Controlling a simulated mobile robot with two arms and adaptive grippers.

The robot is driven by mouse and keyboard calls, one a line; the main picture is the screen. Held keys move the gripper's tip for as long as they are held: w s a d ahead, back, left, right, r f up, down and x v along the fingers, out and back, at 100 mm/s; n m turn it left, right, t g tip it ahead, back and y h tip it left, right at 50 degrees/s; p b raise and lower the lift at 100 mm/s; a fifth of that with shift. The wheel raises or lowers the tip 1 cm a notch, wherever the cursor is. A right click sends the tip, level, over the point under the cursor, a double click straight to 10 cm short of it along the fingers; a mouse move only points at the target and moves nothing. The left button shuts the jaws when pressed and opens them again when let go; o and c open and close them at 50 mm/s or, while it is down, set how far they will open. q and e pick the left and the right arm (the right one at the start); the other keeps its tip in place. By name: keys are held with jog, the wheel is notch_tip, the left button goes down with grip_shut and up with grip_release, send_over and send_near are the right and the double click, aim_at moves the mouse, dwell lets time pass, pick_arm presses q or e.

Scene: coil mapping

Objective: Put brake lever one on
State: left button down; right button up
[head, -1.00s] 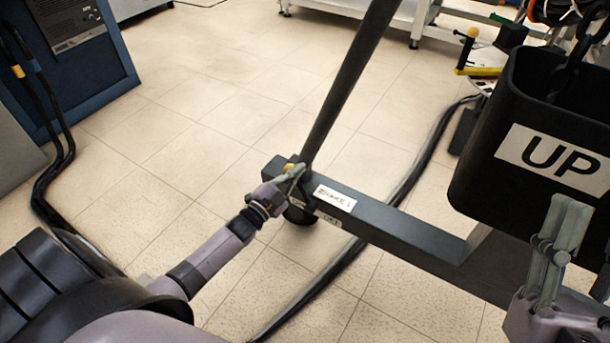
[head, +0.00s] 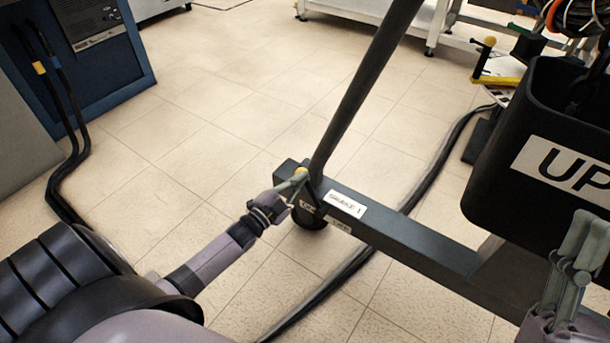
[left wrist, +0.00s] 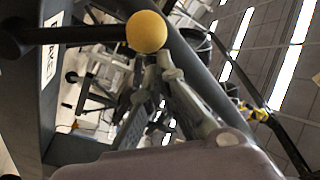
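Brake lever one is a dark rod with a yellow ball knob (head: 301,174), at the end of a dark frame leg beside a white label that appears to read "BRAKE 1" (head: 345,204). In the left wrist view the yellow knob (left wrist: 147,31) is large, with its black rod running left. My left gripper (head: 295,182) is at the knob. Its fingertips (left wrist: 158,65) come close together just below the knob and are not around it; contact is unclear. My right gripper (head: 580,220) is at the right edge, fingers together, holding nothing visible.
A dark slanted post (head: 362,90) rises from the leg. A black bin marked "UP" (head: 545,130) hangs at right, near my right gripper. A thick black cable (head: 420,195) runs over the floor behind the leg. A blue cabinet (head: 125,65) stands at left. The tiled floor (head: 225,110) between is clear.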

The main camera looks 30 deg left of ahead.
pick_arm(q)
jog(key=s+a, duration=0.1)
jog(key=s, duration=0.8)
jog(key=shift+s+f, duration=0.4)
jog(key=shift+a, duration=0.1)
